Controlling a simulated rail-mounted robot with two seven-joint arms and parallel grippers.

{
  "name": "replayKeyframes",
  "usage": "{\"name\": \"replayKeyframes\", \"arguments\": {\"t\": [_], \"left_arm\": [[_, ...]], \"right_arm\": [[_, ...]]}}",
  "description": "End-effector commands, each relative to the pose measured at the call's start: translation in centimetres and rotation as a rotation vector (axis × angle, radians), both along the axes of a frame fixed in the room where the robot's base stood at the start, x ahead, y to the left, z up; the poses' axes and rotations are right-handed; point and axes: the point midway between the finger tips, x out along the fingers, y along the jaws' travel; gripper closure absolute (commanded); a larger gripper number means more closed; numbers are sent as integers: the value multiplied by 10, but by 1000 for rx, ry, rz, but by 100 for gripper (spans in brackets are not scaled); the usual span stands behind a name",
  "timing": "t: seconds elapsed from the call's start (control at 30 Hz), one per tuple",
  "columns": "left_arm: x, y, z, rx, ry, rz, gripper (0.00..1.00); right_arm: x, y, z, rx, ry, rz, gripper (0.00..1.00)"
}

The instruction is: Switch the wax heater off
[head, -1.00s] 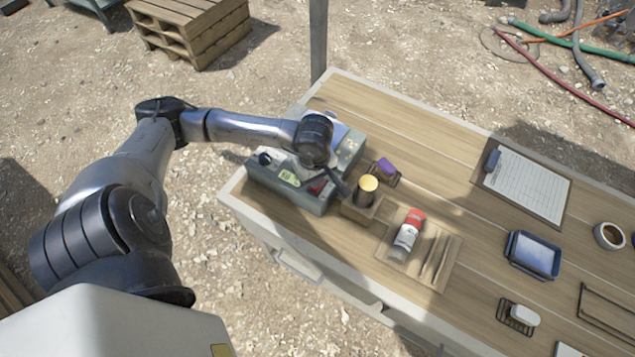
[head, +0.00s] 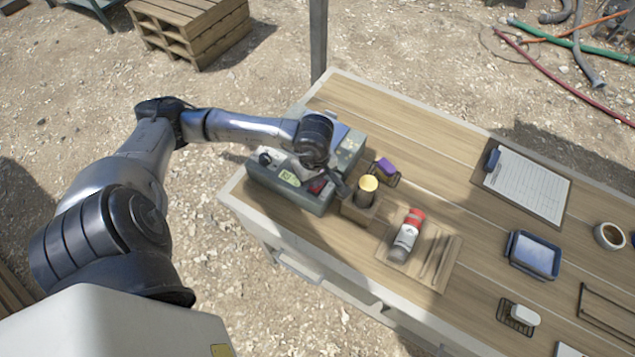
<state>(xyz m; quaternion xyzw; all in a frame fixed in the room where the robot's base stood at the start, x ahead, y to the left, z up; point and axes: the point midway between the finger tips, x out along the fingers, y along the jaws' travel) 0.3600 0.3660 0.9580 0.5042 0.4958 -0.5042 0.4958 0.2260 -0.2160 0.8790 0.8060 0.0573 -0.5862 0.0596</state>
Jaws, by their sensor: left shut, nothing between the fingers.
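The wax heater (head: 263,177) is a grey-green box at the near left end of the table. It has a black knob (head: 265,158), a yellow label (head: 289,178) and a red switch (head: 317,186) on its top. My left gripper (head: 339,186) is over the heater's right part, close beside the red switch. It is shut and empty. My wrist covers part of the heater's top, and I cannot tell whether the fingers touch the switch or which way it is set. My right gripper is not in view.
A wooden block holding a yellow-topped tin (head: 367,188) stands just right of the heater.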

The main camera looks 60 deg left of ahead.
Motion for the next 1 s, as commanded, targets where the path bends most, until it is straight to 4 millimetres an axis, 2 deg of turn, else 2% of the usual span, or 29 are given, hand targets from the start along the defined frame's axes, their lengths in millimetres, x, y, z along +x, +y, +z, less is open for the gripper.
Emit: {"name": "replayKeyframes", "arguments": {"t": [1.0], "left_arm": [[0, 0, -8, 0, 0, 0, 100]], "right_arm": [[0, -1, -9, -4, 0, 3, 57]]}}
